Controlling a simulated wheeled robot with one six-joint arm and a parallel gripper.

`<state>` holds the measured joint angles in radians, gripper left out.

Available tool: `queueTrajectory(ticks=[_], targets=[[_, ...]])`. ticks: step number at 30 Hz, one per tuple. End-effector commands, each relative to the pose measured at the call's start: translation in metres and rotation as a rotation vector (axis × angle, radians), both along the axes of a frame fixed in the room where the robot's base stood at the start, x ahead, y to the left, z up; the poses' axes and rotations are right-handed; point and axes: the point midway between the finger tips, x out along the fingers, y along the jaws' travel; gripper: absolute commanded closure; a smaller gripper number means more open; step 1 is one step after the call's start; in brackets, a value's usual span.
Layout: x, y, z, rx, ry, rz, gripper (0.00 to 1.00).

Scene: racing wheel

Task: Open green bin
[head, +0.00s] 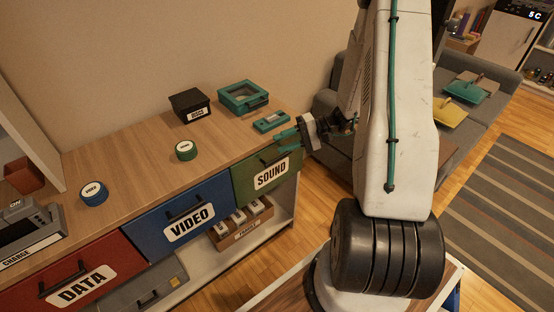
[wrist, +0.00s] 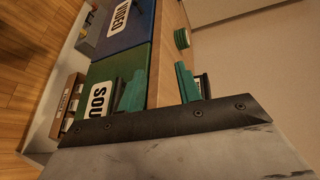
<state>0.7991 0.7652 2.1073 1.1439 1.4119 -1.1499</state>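The green bin (head: 246,184), a drawer front with a white SOUND label, is at the right end of the cabinet's row of drawers in the head view. It looks closed, flush with the blue drawer. Its dark handle (head: 270,158) is partly hidden near my gripper. My gripper (head: 284,140) has teal fingers and is at the cabinet's right front corner, close to the handle. In the wrist view my gripper (wrist: 159,72) is open, one finger over the green front (wrist: 103,72), the other over the wooden top. Nothing shows between the fingers. I cannot tell whether a finger touches the handle.
The blue VIDEO drawer (head: 187,226) and red DATA drawer (head: 70,277) are to the left. On the cabinet top (head: 137,150) stand a black box (head: 190,104), a teal box (head: 243,96), a teal cassette (head: 271,121) and round tins. A sofa (head: 330,120) is behind my arm.

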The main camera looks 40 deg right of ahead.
Motion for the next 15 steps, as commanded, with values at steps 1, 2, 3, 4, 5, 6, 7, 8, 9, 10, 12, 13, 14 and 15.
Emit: queueTrajectory(ticks=[1,2,3,4,5,6,7,8,9,10,12,13,14,15], targets=[[-0.002,-0.015,-0.023,0.032,-0.011,-0.066,0.66],[-0.002,-0.022,-0.034,0.045,-0.023,-0.099,0.66],[-0.002,-0.030,-0.048,0.058,-0.037,-0.141,0.66],[-0.003,-0.036,-0.057,0.066,-0.046,-0.170,0.66],[-0.004,-0.041,-0.065,0.072,-0.056,-0.197,0.66],[-0.005,-0.047,-0.075,0.077,-0.066,-0.226,0.66],[-0.006,-0.051,-0.081,0.082,-0.071,-0.247,0.66],[-0.007,-0.054,-0.087,0.084,-0.077,-0.264,0.66],[-0.008,-0.057,-0.092,0.087,-0.082,-0.282,0.66],[-0.008,-0.058,-0.096,0.089,-0.085,-0.292,0.66],[-0.008,-0.059,-0.101,0.090,-0.092,-0.307,0.66],[-0.006,-0.059,-0.102,0.090,-0.093,-0.310,0.66],[-0.005,-0.057,-0.102,0.091,-0.094,-0.311,0.66],[-0.002,-0.053,-0.103,0.091,-0.094,-0.310,0.66]])
